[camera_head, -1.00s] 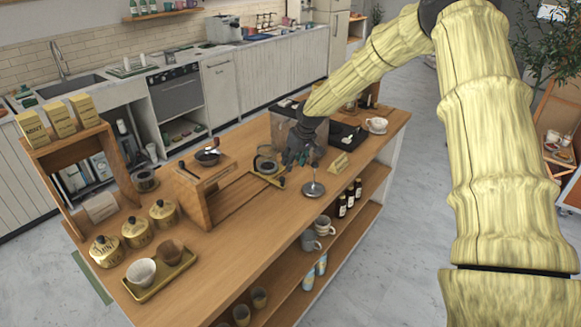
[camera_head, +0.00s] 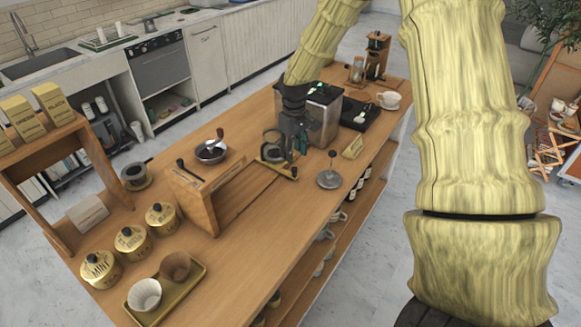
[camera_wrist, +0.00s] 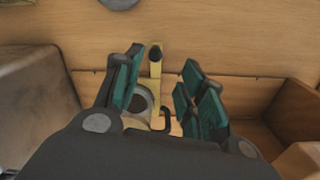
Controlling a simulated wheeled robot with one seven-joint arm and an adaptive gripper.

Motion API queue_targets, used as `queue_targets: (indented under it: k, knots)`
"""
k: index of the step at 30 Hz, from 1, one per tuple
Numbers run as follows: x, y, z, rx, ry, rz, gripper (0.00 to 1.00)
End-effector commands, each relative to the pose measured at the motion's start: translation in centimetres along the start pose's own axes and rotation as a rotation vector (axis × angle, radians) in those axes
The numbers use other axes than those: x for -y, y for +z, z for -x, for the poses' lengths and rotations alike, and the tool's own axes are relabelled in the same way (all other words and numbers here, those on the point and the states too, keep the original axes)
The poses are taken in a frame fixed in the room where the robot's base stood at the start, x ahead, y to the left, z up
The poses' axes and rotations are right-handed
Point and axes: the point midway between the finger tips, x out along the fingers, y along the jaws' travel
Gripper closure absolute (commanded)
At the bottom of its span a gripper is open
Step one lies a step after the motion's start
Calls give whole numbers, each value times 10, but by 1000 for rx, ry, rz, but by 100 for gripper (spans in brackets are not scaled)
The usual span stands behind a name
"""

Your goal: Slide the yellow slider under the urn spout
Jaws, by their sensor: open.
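The yellow slider (camera_head: 281,168) lies on the wooden counter at the far end of a wooden track, with a dark-topped pot or cup (camera_head: 270,147) on it. Its narrow yellow end with a black knob (camera_wrist: 155,57) shows in the wrist view, between and beyond my fingers. My gripper (camera_head: 291,153) is open, pointing down just above the slider, and partly hides it. In the wrist view my gripper (camera_wrist: 160,75) has its green-padded fingers apart, with no visible grip on the slider. The steel box-shaped urn (camera_head: 323,112) stands behind my gripper; its spout is hidden.
A wooden stand (camera_head: 196,198) rises at the track's near end. A round metal piece with an upright stem (camera_head: 330,179) and a small yellow sign (camera_head: 353,147) stand right of the slider. A dark bowl (camera_head: 211,150) is to the left.

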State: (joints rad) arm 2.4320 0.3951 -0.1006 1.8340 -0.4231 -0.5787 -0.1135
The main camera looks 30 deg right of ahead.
Motion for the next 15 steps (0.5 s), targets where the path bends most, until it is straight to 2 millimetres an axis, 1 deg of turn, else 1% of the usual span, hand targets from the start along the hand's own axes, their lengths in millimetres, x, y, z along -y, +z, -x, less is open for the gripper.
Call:
queue_targets:
  k: [3, 15]
  knots:
    - [-4, 2, -16, 4, -1, -5, 60]
    - [-4, 2, -61, 4, 0, -5, 60]
